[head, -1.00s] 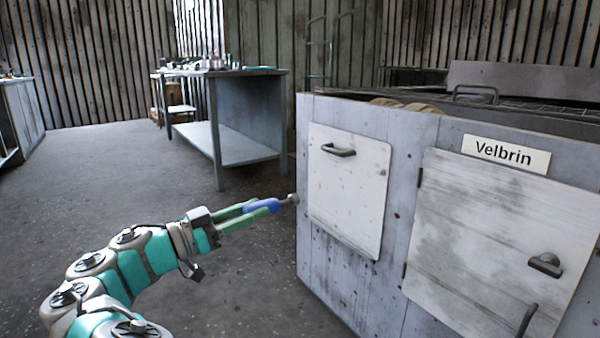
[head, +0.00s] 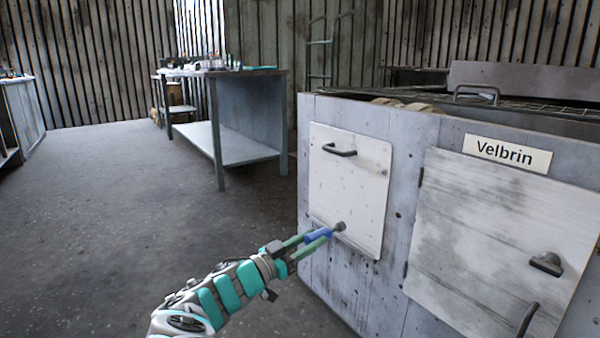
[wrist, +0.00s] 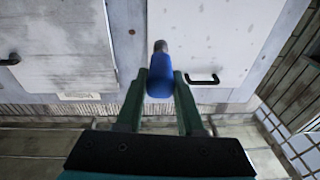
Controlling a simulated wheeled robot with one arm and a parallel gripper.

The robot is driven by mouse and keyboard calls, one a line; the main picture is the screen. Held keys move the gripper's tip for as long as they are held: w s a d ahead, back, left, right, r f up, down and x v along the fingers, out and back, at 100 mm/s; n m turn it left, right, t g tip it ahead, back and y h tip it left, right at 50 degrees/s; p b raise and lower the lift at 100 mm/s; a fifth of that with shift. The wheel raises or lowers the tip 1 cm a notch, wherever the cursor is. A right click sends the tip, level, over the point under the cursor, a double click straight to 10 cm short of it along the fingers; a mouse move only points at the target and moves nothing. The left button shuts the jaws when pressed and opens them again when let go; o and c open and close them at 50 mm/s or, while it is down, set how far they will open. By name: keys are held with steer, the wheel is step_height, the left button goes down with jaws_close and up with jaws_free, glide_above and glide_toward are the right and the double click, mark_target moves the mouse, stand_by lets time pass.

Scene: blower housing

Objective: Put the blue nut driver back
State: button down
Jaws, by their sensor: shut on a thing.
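The blue nut driver (head: 318,235) is held in my gripper (head: 309,241), its metal socket end pointing away from me toward the white panel on the housing. In the head view its tip overlaps the panel's lower edge; I cannot tell whether it touches. In the wrist view the blue nut driver (wrist: 160,76) sits between the two green fingers of my gripper (wrist: 160,92), with its grey tip sticking out ahead. The fingers are shut on its blue handle.
The blower housing (head: 400,215) has a white panel with a handle (head: 350,190), a larger door (head: 500,240) and a "Velbrin" label (head: 507,153). A workbench (head: 240,150) with small items on top stands behind at left. The floor (head: 100,210) at left is clear.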

steer(key=d+f, duration=0.9)
steer(key=d, duration=0.3)
steer(key=shift+s+d, duration=0.2)
steer(key=a+r, duration=0.3)
steer(key=a, duration=0.1)
steer(key=a+r, duration=0.3)
steer(key=a, duration=0.2)
steer(key=a+r, duration=0.4)
steer(key=shift+w+a, duration=0.1)
steer(key=shift+a, duration=0.3)
steer(key=s+a+r+g+h, duration=0.1)
steer(key=s+a+r, duration=0.5)
steer(key=a+r, duration=0.3)
steer(key=shift+s+a+r+m, duration=0.25)
steer(key=shift+r+m, duration=0.1)
steer(key=shift+m, duration=0.05)
steer(key=shift+w+f, duration=0.1)
